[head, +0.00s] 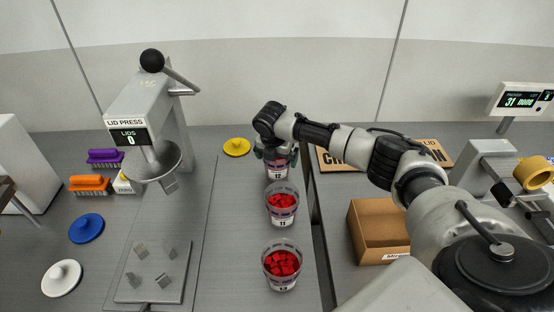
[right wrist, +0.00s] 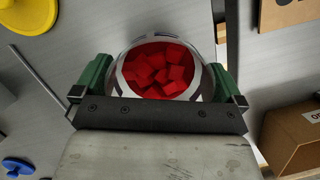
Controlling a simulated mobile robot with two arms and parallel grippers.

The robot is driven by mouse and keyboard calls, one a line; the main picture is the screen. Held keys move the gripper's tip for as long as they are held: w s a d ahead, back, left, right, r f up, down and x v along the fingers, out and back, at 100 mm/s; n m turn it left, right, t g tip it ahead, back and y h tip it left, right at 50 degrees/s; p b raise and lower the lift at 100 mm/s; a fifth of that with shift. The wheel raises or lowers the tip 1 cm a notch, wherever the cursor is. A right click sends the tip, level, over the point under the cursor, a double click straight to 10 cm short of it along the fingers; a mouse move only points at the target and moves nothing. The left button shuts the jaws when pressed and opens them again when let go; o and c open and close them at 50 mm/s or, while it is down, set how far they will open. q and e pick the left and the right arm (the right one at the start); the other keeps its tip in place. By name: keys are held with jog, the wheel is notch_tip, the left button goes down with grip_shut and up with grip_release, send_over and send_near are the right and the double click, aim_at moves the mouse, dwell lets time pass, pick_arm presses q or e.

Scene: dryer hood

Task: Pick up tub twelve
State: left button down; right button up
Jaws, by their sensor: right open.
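Three clear tubs of red cubes stand in a column on the grey table: a far tub (head: 278,173), a middle tub (head: 282,207) marked 11, and a front tub (head: 282,268). The numbers on the far and front tubs are too small to read surely. My right gripper (head: 274,153) is over the far tub and hides much of its top. In the right wrist view the open green fingers of my right gripper (right wrist: 158,85) are on either side of this tub (right wrist: 160,70); contact cannot be told. My left gripper is out of view.
The lid press (head: 130,108) stands left of the tubs. Yellow (head: 236,147), blue (head: 86,228) and white (head: 61,278) lids lie on the table, near purple (head: 104,157) and orange (head: 89,184) brushes. An open cardboard box (head: 378,230) stands to the right.

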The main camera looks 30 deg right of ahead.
jog(key=shift+f, duration=0.1)
jog(key=shift+c, duration=0.5)
jog(key=c, duration=0.6)
jog(key=shift+c, duration=0.2)
jog(key=shift+w+r, duration=0.1)
jog(key=shift+r, duration=0.55)
notch_tip(320, 180, up, 3)
jog(key=shift+f+b, duration=0.1)
jog(key=shift+b, duration=0.55)
jog(key=s+r+b, duration=0.1)
jog(key=s+r, duration=0.6)
jog(key=s, duration=0.4)
jog(key=shift+s+d, duration=0.4)
jog(key=shift+d, duration=0.05)
